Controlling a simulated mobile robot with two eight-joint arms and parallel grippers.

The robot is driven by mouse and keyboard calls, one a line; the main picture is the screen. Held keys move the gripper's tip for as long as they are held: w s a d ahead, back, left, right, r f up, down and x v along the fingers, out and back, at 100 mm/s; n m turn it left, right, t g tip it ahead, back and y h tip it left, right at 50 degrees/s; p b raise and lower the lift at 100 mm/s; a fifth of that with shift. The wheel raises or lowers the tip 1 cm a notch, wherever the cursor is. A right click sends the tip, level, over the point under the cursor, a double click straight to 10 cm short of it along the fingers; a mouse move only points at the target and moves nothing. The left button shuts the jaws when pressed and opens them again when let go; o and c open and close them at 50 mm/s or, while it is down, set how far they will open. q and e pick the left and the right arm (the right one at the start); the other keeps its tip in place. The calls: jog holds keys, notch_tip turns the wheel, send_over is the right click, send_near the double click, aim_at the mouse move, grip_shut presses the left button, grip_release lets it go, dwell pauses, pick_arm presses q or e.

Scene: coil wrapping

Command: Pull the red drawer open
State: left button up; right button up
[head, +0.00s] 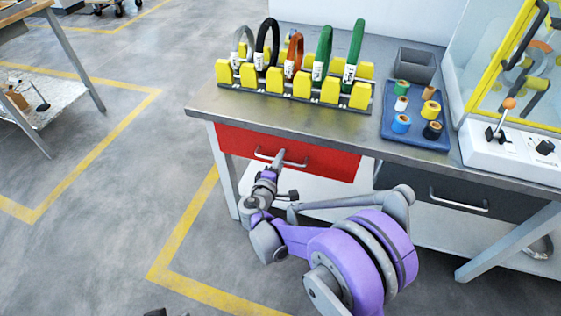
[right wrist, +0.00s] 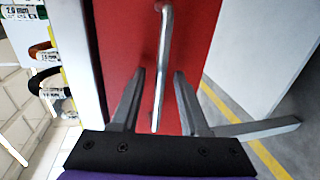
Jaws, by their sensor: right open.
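The red drawer (head: 330,163) is shut, its front flush under the workbench's top edge. Its silver bar handle (head: 262,154) is partly covered by my right gripper in the head view. My right gripper (head: 277,164) is at the handle, fingers pointing at the drawer front. In the right wrist view the red drawer front (right wrist: 195,45) fills the middle, and the handle (right wrist: 161,70) runs between the two open fingers of my right gripper (right wrist: 158,85). The fingers look apart from the bar on both sides. My left gripper is not in view.
The workbench top (head: 225,102) carries a yellow rack (head: 300,86) of coils, a blue tray (head: 390,145) of tape rolls and a grey bin (head: 415,62). A dark grey drawer (head: 420,187) is to the right. Open floor (head: 110,200) lies in front and left.

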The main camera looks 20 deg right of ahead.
jog(key=shift+w+d, duration=0.15)
jog(key=shift+w, duration=0.05)
grip_shut()
dwell(1.4)
